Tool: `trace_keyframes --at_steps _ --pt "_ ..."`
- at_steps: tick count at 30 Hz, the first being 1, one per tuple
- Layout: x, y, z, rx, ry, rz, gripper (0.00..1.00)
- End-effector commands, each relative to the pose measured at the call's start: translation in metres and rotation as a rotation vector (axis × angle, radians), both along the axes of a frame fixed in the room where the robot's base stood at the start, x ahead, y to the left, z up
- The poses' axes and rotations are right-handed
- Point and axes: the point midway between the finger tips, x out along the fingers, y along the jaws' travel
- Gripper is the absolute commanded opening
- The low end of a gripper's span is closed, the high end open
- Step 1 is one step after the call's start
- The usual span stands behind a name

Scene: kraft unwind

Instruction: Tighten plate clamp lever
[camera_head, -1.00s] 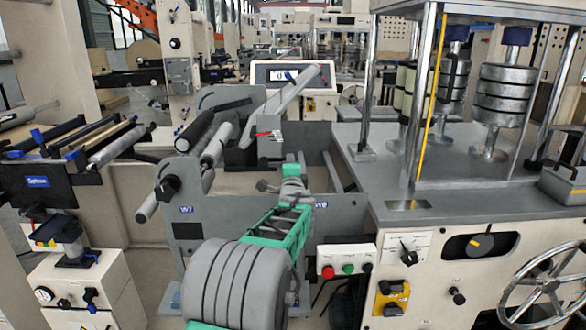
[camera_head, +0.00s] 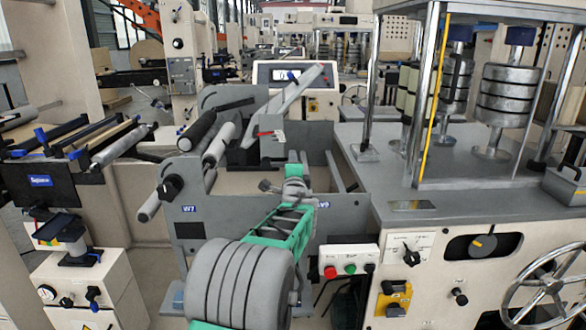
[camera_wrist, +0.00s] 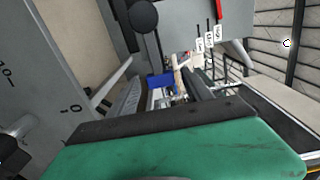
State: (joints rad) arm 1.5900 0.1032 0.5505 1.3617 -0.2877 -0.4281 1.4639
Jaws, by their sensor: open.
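A small red lever (camera_head: 264,133) sits on a grey block (camera_head: 272,148) at the middle of the machine; I cannot tell for sure that it is the plate clamp lever. My green and grey arm reaches forward to my gripper (camera_head: 294,184), below and a little right of the block and apart from the red lever. The gripper is open, though its fingers are hard to make out. In the wrist view a green, black-edged part of mine fills the bottom. Beyond it are a round black knob (camera_wrist: 143,16) on a thin rod and a red strip (camera_wrist: 217,11). No object shows in the jaws.
Grey side plates and rollers (camera_head: 218,145) stand left of the gripper, with a black-knobbed shaft (camera_head: 168,187) further left. A grey table (camera_head: 400,190) with posts and weights stands right. A button box (camera_head: 348,262) sits close right of my arm.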

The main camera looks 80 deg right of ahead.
Motion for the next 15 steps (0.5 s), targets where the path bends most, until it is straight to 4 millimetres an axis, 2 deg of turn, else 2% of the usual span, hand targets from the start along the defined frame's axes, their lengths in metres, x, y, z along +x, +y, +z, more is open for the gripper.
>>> trace_keyframes --at_steps 4,12,15 --pt "-0.005 0.014 0.0 0.0 0.0 -0.002 0.58" --pt "-0.018 0.064 0.0 0.0 -0.001 -0.003 0.58" --pt "-0.02 0.073 -0.001 0.001 -0.001 -0.002 0.58"
